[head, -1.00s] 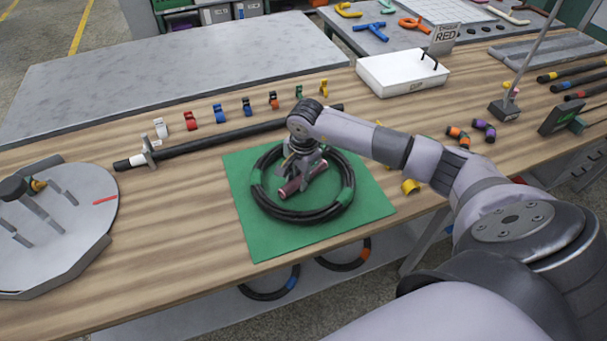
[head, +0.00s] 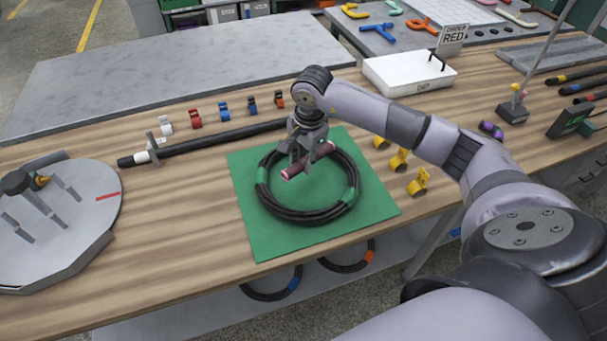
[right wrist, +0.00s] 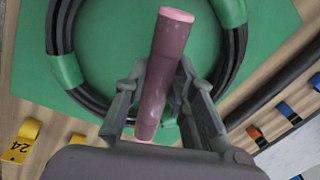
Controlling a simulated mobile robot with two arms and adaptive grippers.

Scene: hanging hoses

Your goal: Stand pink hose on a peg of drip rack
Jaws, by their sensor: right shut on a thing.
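The pink hose (head: 291,172) is a short, dull pink tube with lighter pink ends. It also shows in the right wrist view (right wrist: 164,65). My right gripper (head: 307,163) is shut around it and holds it tilted above the green mat and the black coil. My left gripper is not in view.
A coiled black hose (head: 305,215) lies on a green mat (head: 260,240). A long black rod (head: 215,141) lies behind it, with coloured clips (head: 195,118) beyond. Bare wood lies between mat and rack.

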